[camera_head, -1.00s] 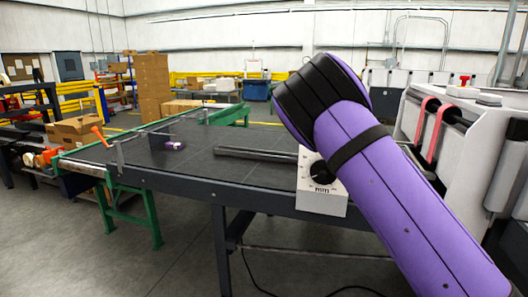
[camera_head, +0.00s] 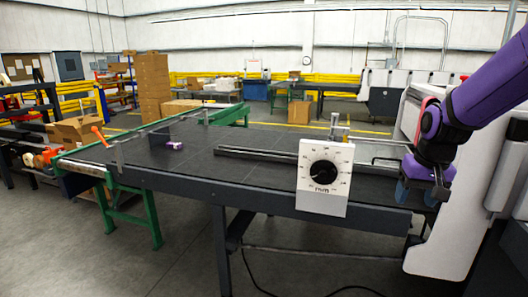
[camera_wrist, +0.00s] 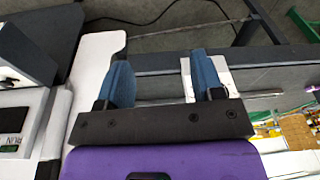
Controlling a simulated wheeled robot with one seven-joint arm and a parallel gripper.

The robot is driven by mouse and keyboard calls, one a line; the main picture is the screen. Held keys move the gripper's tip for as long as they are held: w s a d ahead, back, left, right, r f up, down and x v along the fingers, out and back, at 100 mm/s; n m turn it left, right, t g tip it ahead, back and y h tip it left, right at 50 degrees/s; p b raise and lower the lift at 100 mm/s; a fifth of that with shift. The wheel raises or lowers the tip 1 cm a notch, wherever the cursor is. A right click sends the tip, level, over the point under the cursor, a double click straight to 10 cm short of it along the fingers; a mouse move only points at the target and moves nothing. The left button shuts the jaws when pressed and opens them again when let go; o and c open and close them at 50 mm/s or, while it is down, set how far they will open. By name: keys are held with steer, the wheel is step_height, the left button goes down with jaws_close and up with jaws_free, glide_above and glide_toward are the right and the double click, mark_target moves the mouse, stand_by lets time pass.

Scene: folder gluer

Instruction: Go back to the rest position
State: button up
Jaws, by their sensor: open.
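My gripper (camera_head: 418,192) hangs at the right end of the dark conveyor table (camera_head: 225,165) in the head view, beside the white machine and to the right of the white dial box. In the wrist view my gripper (camera_wrist: 166,82) shows two blue fingers set wide apart, with nothing between them. Behind the fingers lie the table's dark edge and part of a white panel. My purple arm comes in from the upper right in the head view.
The white dial box (camera_head: 324,177) stands on the table's front edge. A small purple-and-white box (camera_head: 175,145) lies farther left on the table. The white machine (camera_head: 440,240) is close at the right.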

steer(key=s+a+r+n+t, duration=0.1)
steer(key=s+r, duration=0.4)
steer(key=s, duration=0.6)
steer(key=s+a+r+n+t, duration=0.1)
steer(key=s+r, duration=0.4)
steer(key=s, duration=0.6)
steer(key=shift+a+r+t, duration=0.2)
steer(key=shift+a+t, duration=0.4)
steer(key=shift+a, duration=0.55)
